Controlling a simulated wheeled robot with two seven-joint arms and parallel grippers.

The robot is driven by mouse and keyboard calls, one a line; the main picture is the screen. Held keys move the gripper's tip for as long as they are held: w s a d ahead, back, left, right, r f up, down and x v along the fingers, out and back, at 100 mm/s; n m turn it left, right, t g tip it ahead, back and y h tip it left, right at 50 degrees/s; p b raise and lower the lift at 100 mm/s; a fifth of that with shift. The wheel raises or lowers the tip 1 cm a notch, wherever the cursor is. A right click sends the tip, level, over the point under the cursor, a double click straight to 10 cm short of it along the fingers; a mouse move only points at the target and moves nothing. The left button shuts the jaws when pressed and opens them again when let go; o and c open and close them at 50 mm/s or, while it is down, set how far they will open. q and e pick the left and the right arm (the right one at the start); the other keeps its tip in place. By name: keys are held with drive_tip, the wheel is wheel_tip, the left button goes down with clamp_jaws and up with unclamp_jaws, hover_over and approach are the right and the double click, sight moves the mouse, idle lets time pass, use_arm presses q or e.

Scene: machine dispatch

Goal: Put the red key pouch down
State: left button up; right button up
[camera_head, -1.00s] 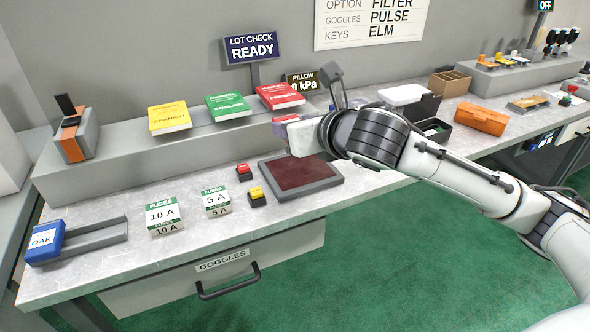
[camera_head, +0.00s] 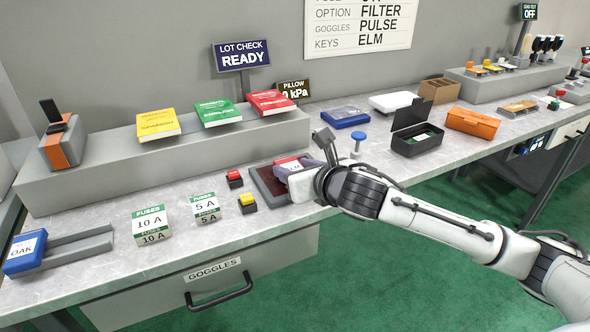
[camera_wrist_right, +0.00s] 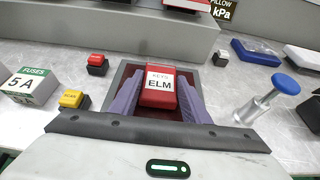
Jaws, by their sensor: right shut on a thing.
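The red key pouch (camera_wrist_right: 159,86), with a white label reading KEYS ELM, shows in the right wrist view between the two purple fingers of my right gripper (camera_wrist_right: 157,97). The gripper is shut on it. The pouch is over the dark red pad (camera_wrist_right: 196,76) in its grey frame; I cannot tell whether it touches the pad. In the head view my right gripper (camera_head: 290,171) covers much of the pad (camera_head: 262,178), and only a bit of the red pouch (camera_head: 287,162) shows. My left gripper is not in view.
A red button (camera_head: 234,178) and a yellow button (camera_head: 247,203) stand left of the pad. Fuse boxes (camera_head: 152,224) lie farther left. A blue-topped plunger (camera_head: 358,139), a blue case (camera_head: 345,118) and an open black box (camera_head: 418,141) stand to the right. A grey ledge (camera_head: 100,174) runs behind.

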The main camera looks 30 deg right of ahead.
drive_tip(key=shift+f, duration=0.15)
drive_tip(key=o, duration=1)
drive_tip(key=shift+o, duration=0.2)
drive_tip(key=shift+r, duration=0.25)
drive_tip(key=v, duration=1.2)
drive_tip(key=shift+f, duration=0.1)
